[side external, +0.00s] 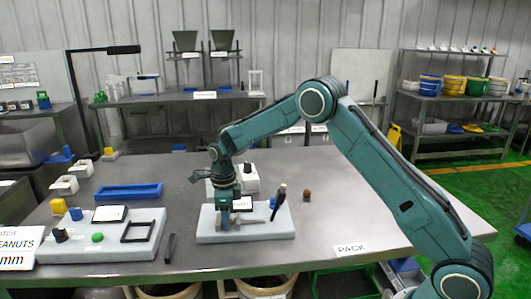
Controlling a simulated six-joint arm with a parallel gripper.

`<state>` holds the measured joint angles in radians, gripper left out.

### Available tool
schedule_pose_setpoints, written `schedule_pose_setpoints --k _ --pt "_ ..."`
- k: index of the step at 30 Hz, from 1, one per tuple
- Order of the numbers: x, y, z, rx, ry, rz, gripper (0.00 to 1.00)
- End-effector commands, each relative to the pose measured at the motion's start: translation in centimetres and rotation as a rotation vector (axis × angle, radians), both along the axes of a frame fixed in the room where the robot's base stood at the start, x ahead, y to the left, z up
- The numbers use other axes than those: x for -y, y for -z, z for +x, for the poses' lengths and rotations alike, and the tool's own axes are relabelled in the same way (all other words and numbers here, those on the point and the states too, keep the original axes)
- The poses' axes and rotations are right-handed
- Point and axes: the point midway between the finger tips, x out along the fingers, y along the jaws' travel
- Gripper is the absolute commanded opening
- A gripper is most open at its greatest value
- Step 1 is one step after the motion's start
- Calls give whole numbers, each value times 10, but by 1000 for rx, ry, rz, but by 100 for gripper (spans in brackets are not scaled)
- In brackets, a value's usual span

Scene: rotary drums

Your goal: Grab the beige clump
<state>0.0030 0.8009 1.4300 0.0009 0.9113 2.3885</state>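My gripper (225,224) points down at the left part of a pale grey block (275,229) on the steel table. Its fingertips are small in this view, and I cannot tell whether they are open or shut or hold anything. A small greyish-beige shape (250,218) lies on the block just right of the fingers; I cannot tell for sure that it is the beige clump. A small brown lump (306,196) sits on the bare table to the right of the block.
A dark upright tool (279,196) and a blue piece stand at the block's right end. Left are a second pale block (125,247) with knobs and a black frame, and a blue tray (129,192). A PACK label (351,250) lies front right. The table's right side is mostly clear.

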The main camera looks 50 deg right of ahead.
Motion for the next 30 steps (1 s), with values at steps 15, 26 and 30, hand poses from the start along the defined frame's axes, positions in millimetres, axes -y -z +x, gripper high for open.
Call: schedule_pose_setpoints --k 15,26,30 --pt "0 0 0 0 0 0 3" --pt "0 -20 1 3 0 0 3" --pt "0 -40 1 4 0 1 3"
